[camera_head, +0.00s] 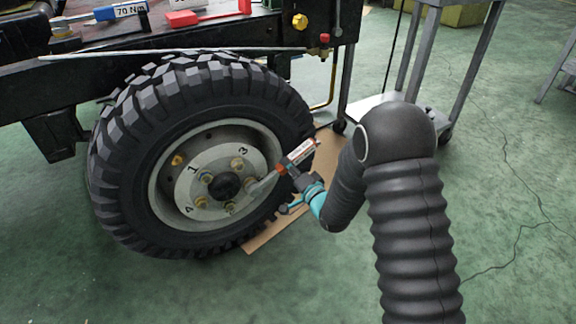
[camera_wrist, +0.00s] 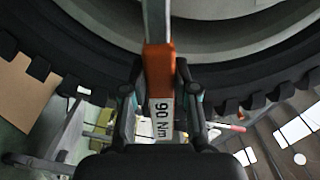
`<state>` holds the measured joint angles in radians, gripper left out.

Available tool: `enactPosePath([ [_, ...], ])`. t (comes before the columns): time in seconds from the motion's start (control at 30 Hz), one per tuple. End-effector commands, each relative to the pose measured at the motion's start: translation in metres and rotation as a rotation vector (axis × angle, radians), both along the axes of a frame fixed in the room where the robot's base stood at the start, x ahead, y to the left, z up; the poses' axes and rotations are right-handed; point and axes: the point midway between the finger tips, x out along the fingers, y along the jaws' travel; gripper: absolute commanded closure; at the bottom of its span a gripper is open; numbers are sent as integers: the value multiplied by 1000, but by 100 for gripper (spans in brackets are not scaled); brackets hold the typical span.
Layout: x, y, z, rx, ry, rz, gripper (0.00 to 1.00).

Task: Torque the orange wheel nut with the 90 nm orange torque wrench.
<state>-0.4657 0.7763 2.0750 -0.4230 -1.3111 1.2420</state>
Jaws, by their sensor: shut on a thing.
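The torque wrench with an orange handle (camera_head: 297,153) is in my gripper (camera_head: 303,180). Its label reads "90 Nm" in the wrist view (camera_wrist: 160,116). My gripper (camera_wrist: 160,80) is shut on the handle. The wrench's metal shaft (camera_head: 263,186) slants down-left to the right side of the wheel hub. I cannot tell whether its head touches a nut. The wheel (camera_head: 228,177) has several nuts around a black hub cap (camera_head: 227,186), with numbers 1, 3 and 4 visible.
A dark chassis bench (camera_head: 200,40) carries a blue 70 Nm wrench (camera_head: 120,11) and a red tool (camera_head: 200,15). A grey trolley (camera_head: 365,103) stands behind my arm. Cardboard (camera_head: 270,232) lies beside the tyre.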

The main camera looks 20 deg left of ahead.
Motion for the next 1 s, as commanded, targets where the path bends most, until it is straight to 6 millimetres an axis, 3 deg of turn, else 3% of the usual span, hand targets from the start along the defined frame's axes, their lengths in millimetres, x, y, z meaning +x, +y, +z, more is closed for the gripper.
enactPosePath([
  [1.0, 6, -5, -20, 120, 137, 1, 100],
])
